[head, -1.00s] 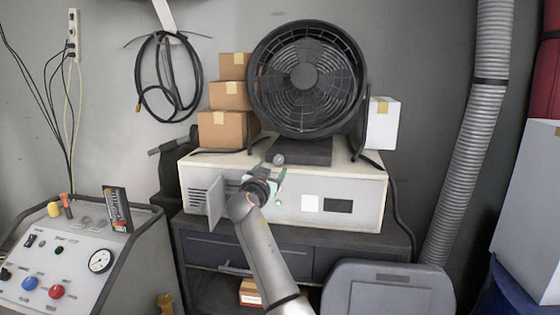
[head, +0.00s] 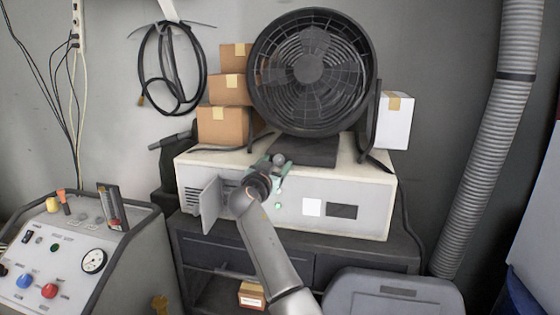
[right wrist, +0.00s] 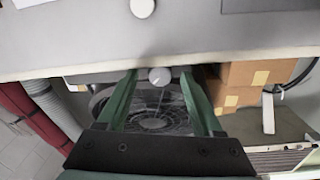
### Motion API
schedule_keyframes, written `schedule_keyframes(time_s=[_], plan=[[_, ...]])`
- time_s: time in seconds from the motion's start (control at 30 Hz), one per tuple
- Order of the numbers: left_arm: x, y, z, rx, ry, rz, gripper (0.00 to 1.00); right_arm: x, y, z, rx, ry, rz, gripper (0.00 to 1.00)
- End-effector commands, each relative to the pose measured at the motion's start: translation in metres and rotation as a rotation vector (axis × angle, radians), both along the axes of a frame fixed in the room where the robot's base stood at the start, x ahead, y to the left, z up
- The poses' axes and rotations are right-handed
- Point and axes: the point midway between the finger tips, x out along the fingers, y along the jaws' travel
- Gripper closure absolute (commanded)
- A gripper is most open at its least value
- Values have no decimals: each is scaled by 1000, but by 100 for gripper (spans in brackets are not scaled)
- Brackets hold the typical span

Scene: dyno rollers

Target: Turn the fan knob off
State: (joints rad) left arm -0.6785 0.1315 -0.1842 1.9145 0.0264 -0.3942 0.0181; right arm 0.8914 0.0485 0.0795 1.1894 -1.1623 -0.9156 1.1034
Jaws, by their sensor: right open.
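The black fan (head: 311,72) stands on a light equipment box (head: 345,178). A small round grey knob (head: 279,159) is at the foot of the fan, near the front edge of the box top. My right gripper (head: 270,162) is open at this knob, its green fingers partly hidden by the wrist. In the right wrist view the scene is upside down: the knob (right wrist: 159,76) appears between the open fingertips of the gripper (right wrist: 159,74), with the fan grille (right wrist: 152,118) behind. I cannot tell whether the fingers touch the knob. My left gripper is not in view.
Cardboard boxes (head: 224,126) stand left of the fan, and a white box (head: 396,122) stands right. An open flap (head: 210,203) sticks out of the equipment box's front, left of my arm. A control console (head: 85,260) is at left, a grey hose (head: 490,150) at right.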

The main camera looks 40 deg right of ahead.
Motion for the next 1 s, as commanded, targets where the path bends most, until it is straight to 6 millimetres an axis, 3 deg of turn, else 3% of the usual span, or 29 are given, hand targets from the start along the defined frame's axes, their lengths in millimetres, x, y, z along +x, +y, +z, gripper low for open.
schedule_keyframes(time_s=[0.57,1.0], plan=[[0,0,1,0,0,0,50,1,3,0,-1,1,0,32],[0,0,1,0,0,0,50,1,3,0,0,0,-1,82]])
